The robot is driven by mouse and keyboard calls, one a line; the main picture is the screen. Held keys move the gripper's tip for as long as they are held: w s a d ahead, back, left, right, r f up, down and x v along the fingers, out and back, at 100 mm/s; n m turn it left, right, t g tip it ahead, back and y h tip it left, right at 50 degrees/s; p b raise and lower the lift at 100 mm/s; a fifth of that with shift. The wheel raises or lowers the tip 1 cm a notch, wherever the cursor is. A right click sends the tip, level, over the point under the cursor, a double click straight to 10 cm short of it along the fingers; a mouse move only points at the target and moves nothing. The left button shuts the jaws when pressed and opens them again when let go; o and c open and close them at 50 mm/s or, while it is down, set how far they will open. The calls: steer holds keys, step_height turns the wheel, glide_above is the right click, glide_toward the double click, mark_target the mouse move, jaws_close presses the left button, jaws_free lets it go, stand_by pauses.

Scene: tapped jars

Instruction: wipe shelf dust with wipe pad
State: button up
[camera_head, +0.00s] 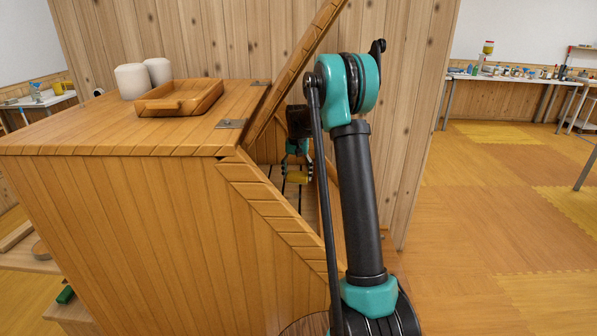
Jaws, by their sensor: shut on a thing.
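My gripper (294,170) is inside the opening of a wooden cabinet (140,215), small and partly hidden behind my arm and the cabinet edge. It is shut on a small yellow thing, seemingly the wipe pad (298,178). Below the pad is a dark slatted surface, seemingly the shelf (308,200). Much of the shelf is hidden by the cabinet's slanted front edge and my arm. I cannot tell whether the pad touches the shelf. No dust can be made out at this size.
A slanted wooden lid (300,58) stands open above the gripper, close to my arm. A wooden tray (205,90) and two white jars (131,81) stand on the cabinet top. A plank wall (405,130) is behind. The floor (480,230) at right is clear.

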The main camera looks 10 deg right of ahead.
mark_target(296, 200)
steer(key=shift+w+a+f, duration=0.1)
steer(key=shift+w+f, duration=0.2)
steer(key=shift+w, duration=0.1)
steer(key=shift+f, duration=0.1)
steer(key=shift+f, duration=2.5)
steer(key=shift+s+a, duration=0.2)
steer(key=shift+s, duration=0.55)
steer(key=shift+s+a, duration=0.15)
steer(key=shift+s, duration=0.6)
steer(key=shift+f, duration=0.9)
